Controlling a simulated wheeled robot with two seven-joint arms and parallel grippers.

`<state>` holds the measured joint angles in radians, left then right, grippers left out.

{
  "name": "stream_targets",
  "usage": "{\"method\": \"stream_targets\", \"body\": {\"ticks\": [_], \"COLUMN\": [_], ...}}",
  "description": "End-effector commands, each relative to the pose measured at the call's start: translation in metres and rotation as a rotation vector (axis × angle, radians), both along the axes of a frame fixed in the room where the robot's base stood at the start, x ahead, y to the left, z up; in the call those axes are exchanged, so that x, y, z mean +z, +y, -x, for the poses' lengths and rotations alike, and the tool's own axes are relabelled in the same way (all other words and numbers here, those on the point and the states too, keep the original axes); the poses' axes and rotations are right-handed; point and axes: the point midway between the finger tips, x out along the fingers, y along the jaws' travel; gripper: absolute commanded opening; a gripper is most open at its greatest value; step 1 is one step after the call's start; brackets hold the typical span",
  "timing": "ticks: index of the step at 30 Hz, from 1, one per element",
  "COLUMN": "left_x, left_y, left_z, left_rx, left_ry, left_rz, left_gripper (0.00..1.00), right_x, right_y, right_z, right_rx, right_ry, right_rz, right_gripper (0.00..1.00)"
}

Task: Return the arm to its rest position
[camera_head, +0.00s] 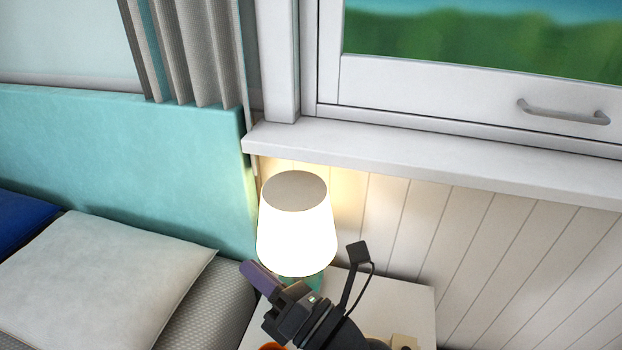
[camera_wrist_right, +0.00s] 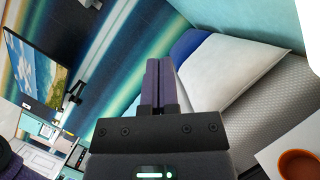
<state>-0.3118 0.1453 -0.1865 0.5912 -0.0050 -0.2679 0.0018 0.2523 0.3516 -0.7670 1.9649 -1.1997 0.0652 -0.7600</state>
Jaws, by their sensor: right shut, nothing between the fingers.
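My right gripper (camera_head: 255,276) is in the lower middle of the head view, in front of the lit lamp and above the white bedside table. Its purple fingers point up and to the left. In the right wrist view the fingers of the right gripper (camera_wrist_right: 158,80) are together, with nothing between them. The fingers are pointed toward the bed side and touch nothing that I can see. My left gripper is in neither view.
The lit lamp (camera_head: 296,228) stands on the white bedside table (camera_head: 400,300), close behind the gripper. An orange bowl (camera_wrist_right: 299,164) sits on the table. The bed with a white pillow (camera_head: 105,272) is at left. A window sill (camera_head: 430,165) juts out above.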

Motion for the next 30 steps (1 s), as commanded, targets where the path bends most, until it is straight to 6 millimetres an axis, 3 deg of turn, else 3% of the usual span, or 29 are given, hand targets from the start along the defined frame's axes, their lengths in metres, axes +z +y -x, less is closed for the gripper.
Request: {"method": "stream_targets", "body": {"ticks": [1,2,3,6,9,15,19,26,30], "left_x": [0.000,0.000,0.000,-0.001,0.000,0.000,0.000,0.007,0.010], "left_y": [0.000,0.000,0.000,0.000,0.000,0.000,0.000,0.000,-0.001], "left_z": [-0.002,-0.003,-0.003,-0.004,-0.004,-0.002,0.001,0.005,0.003], "left_rx": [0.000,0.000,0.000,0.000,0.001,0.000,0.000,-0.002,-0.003], "left_ry": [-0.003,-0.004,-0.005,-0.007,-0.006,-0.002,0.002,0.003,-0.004], "left_rz": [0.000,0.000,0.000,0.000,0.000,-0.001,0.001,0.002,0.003], "left_gripper": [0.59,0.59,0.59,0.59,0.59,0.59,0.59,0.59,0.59], "right_x": [-0.001,-0.011,-0.030,-0.083,-0.124,-0.172,-0.183,-0.260,-0.313], "right_y": [-0.041,-0.070,-0.103,-0.157,-0.186,-0.207,-0.209,-0.212,-0.217], "right_z": [-0.017,-0.025,-0.027,-0.006,0.032,0.119,0.178,0.184,0.201], "right_rx": [-0.205,-0.334,-0.484,-0.779,-1.012,-1.414,-1.673,-1.759,-1.803], "right_ry": [0.283,0.459,0.662,1.040,1.312,1.704,1.903,1.930,1.937], "right_rz": [-0.281,-0.449,-0.635,-0.968,-1.189,-1.462,-1.565,-1.511,-1.470], "right_gripper": [0.00,0.00,0.00,0.00,0.00,0.00,0.00,0.00,0.00]}}
